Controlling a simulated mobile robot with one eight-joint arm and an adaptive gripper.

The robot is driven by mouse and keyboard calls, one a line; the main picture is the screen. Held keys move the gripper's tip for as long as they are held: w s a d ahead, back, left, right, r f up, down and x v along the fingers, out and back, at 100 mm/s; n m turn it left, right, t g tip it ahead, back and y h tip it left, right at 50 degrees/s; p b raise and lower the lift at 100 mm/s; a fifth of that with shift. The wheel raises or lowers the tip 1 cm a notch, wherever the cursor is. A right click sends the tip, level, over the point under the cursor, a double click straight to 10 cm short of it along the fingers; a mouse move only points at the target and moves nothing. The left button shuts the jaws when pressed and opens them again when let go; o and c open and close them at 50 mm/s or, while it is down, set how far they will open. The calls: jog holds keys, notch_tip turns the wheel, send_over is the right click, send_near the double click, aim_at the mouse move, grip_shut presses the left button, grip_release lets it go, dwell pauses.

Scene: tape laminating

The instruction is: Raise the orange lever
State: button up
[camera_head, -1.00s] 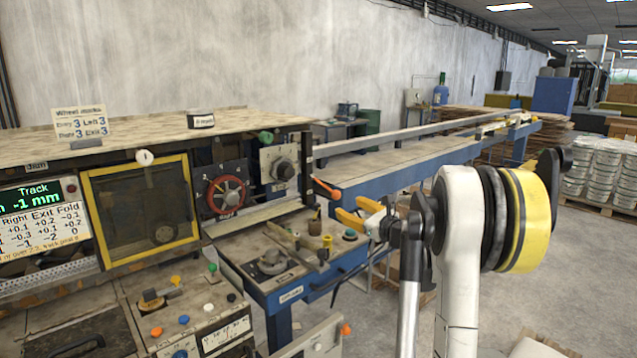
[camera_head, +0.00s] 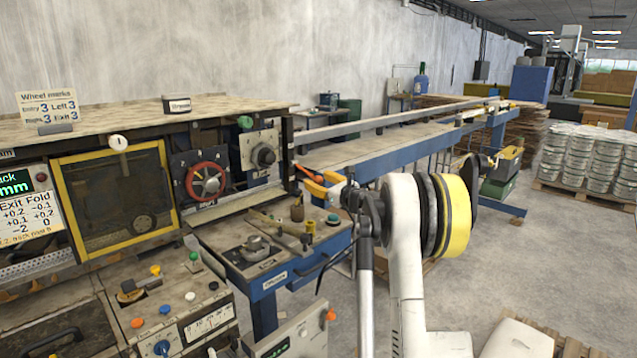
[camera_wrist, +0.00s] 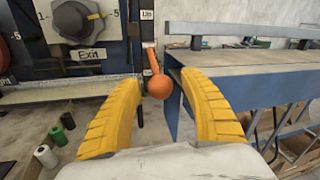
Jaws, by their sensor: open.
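The orange lever is at the right end of the machine front; its round knob (camera_wrist: 159,87) hangs at the lower end of a short orange arm in the wrist view. In the head view the orange lever (camera_head: 306,171) shows just beyond my yellow fingers. My gripper (camera_head: 318,183) is open, with one finger on each side of the knob in the wrist view. I see a gap between the knob and each finger, and cannot tell how deep the knob lies between them.
A grey dial marked Exit (camera_wrist: 76,20) is left of the lever. A red handwheel (camera_head: 206,181) is further left. The blue-framed conveyor table (camera_head: 370,150) runs off to the right. Small coloured knobs stand on the bench below.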

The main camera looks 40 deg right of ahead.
aim_at(312, 175)
grip_shut()
jog(key=shift+s+r+g+p, duration=0.1)
jog(key=shift+r+g+p, duration=0.4)
jog(key=shift+r+p, duration=0.5)
jog(key=r+g+p, duration=0.2)
jog(key=p, duration=0.2)
jog(key=w+r+g+p, duration=0.1)
jog(key=r+g+p, duration=0.1)
jog(key=p, duration=0.3)
jog(key=r+n+g+p, duration=0.1)
jog(key=r+g+p, duration=0.2)
jog(key=r+p, duration=0.1)
jog(key=shift+w+p, duration=0.25)
jog(key=shift+p, duration=0.15)
jog(key=r+g+p, duration=0.1)
jog(key=p, duration=0.1)
jog(key=w+g+p, duration=0.1)
jog(key=p, duration=0.2)
jog(key=shift+w+a+r+n+g, duration=0.1)
jog(key=shift+w+r+n+g, duration=0.2)
jog(key=shift+r+g, duration=0.1)
grip_release()
jog(key=shift+f, duration=0.1)
